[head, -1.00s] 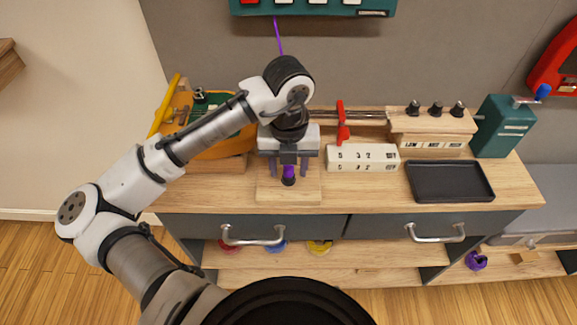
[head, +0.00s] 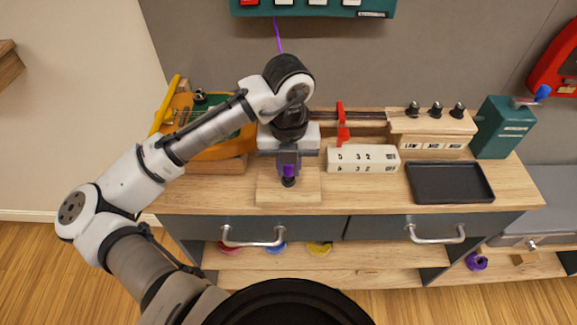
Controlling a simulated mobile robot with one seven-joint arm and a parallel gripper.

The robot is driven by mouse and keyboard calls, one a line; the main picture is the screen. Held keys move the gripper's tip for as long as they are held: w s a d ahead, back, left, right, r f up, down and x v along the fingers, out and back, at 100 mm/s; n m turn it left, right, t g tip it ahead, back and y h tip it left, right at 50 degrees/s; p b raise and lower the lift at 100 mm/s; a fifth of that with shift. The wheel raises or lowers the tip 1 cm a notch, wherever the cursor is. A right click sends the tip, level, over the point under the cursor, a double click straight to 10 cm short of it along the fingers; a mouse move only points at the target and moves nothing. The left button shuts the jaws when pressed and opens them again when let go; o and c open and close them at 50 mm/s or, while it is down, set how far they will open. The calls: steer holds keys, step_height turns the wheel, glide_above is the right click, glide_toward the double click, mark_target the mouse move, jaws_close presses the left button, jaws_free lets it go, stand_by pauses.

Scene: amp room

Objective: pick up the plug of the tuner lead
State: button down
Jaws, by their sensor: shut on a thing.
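The plug of the tuner lead (head: 288,171) is purple with a dark end. It shows at the fingertips of my gripper (head: 289,163), above the small wooden board (head: 290,197) on the bench top. My gripper points down and its fingers are closed on the plug. A purple lead (head: 278,36) hangs from the teal unit (head: 312,6) on the wall; its lower run is hidden behind my arm.
A red lever (head: 342,124) stands behind the block. An orange instrument (head: 217,139) is on the left. A teal box (head: 504,127) stands far right.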

step_height(320, 180, up, 22)
steer(key=p, duration=0.5)
steer(key=shift+r, duration=0.2)
stand_by(0.5)
